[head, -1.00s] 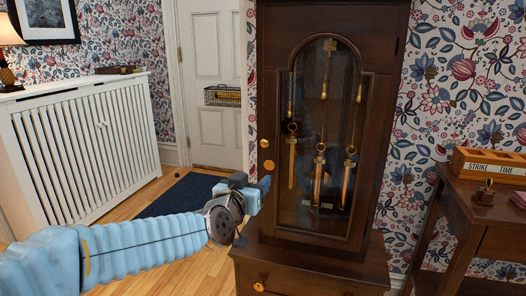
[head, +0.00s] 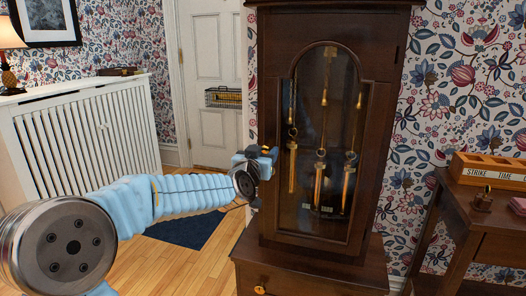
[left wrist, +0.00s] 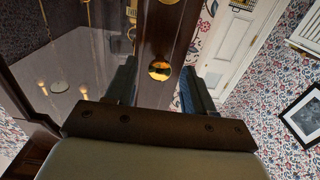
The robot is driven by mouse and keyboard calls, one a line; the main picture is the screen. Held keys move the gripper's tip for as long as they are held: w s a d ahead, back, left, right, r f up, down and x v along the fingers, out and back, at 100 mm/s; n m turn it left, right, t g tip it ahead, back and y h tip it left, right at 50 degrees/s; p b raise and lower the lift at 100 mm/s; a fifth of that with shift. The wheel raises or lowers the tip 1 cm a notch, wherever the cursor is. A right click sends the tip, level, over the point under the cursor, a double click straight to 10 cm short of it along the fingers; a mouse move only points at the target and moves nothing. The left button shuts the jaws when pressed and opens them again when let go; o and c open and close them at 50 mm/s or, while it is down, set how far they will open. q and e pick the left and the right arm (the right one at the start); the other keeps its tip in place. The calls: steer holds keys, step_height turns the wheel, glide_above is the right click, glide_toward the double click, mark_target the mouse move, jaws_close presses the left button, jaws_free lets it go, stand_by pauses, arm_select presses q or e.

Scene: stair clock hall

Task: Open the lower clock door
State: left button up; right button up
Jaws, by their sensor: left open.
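The lower clock door (head: 372,120) is a dark wood frame around an arched glass pane, and it looks shut. Brass weights and a pendulum hang behind the glass. My left gripper (head: 268,155) is at the door's left edge and hides the brass knobs there in the head view. In the left wrist view a round brass knob (left wrist: 159,70) shows between the tips of the open left gripper (left wrist: 160,88). The fingers stand on either side of it; I cannot tell whether they touch it. A second brass piece shows at that view's top edge. My right gripper is not in view.
A clock base with a small brass knob (head: 259,290) is below the door. A side table (head: 480,205) with a wooden letter box (head: 490,170) stands at right. A white radiator cover (head: 85,135) is at left. Open floor and a dark blue rug (head: 190,232) lie between.

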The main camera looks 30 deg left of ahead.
arm_select(q)
steer(key=shift+w, duration=0.1)
jaws_close()
stand_by(0.4)
